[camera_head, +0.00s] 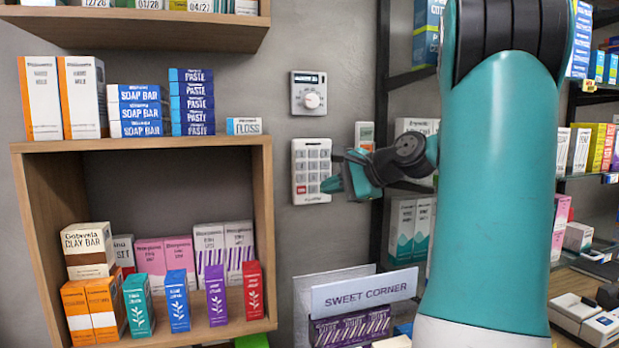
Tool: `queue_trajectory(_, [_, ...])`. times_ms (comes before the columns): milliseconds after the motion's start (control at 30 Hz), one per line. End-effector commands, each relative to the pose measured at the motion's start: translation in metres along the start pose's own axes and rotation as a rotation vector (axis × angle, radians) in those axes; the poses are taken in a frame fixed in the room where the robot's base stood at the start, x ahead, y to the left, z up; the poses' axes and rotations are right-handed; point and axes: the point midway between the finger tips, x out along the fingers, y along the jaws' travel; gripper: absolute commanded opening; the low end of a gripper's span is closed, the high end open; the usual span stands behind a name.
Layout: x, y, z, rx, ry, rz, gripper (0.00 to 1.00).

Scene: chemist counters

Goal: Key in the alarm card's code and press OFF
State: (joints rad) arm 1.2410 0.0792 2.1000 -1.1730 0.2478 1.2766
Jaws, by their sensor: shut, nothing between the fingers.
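The keypad (300,172) is a pale unit on the grey wall, with rows of light keys and a red key at its lower left. Key legends are too small to read. My gripper (331,184) is shut and empty, its tips at the keypad's lower right edge. I cannot tell whether they touch it. The gripper and wrist come in from the right. No alarm card with a readable code shows; a small white and orange item (364,131) behind my wrist is partly hidden and unclear.
A wall control with a dial (308,93) sits above the keypad. A wooden shelf (264,190) with several boxes stands close on the left. A SWEET CORNER display (362,290) is below. Dark shelving (383,60) is behind my arm. Bare wall surrounds the keypad.

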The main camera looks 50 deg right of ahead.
Motion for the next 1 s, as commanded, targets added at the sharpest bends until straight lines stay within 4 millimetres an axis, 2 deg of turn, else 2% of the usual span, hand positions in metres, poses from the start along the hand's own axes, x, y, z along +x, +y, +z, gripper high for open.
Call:
queue_trajectory(367, [0.006,-0.004,-0.004,-0.003,-0.003,0.003,0.0])
queue_trajectory(767, [0.044,-0.031,-0.03,-0.004,-0.004,0.004,0.0])
queue_trajectory(1000, [0.058,-0.043,-0.04,-0.003,-0.003,0.004,0.0])
